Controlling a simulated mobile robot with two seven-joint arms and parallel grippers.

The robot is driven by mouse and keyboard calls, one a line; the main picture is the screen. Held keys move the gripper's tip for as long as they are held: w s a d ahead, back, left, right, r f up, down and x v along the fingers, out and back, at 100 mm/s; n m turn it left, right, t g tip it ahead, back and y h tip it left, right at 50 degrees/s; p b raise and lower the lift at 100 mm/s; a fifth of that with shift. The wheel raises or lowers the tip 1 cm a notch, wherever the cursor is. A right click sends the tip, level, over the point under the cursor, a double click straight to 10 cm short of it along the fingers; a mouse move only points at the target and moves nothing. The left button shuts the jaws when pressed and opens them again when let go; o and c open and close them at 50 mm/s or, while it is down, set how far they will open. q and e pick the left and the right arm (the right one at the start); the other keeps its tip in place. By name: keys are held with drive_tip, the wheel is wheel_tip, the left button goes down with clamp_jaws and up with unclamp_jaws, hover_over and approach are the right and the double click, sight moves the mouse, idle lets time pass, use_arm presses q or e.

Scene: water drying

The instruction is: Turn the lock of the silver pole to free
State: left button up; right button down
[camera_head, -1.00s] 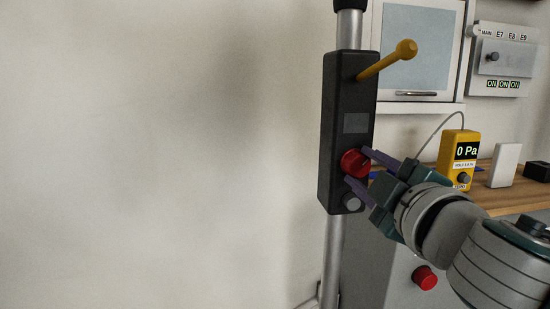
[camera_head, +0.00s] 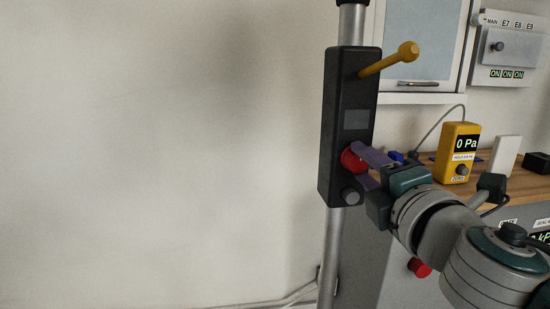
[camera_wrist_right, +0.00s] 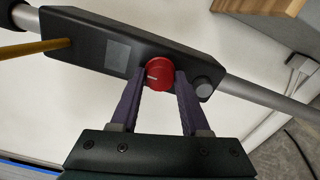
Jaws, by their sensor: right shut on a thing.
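The silver pole (camera_head: 331,255) stands upright and carries a black lock box (camera_head: 352,95) with a yellow lever (camera_head: 388,59) near its top. A red round knob (camera_head: 351,159) sits low on the box's front; it also shows in the right wrist view (camera_wrist_right: 159,72) with a white line mark on it. My right gripper (camera_head: 369,166) has its purple fingers around the red knob, one on each side, and is shut on it. A small grey knob (camera_head: 351,196) is just below and is free. My left gripper is not in view.
A wooden counter (camera_head: 520,186) at the right holds a yellow gauge (camera_head: 459,153) reading 0 Pa, a white block (camera_head: 504,155) and a black box (camera_head: 537,163). A wall cabinet (camera_head: 419,45) and switch panel (camera_head: 510,50) are behind. The left wall area is clear.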

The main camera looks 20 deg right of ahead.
idle(0.6)
drive_tip(key=shift+c, duration=1.9)
unclamp_jaws()
drive_tip(key=v, duration=1)
drive_tip(key=shift+b, duration=0.35)
drive_tip(key=shift+d, duration=0.1)
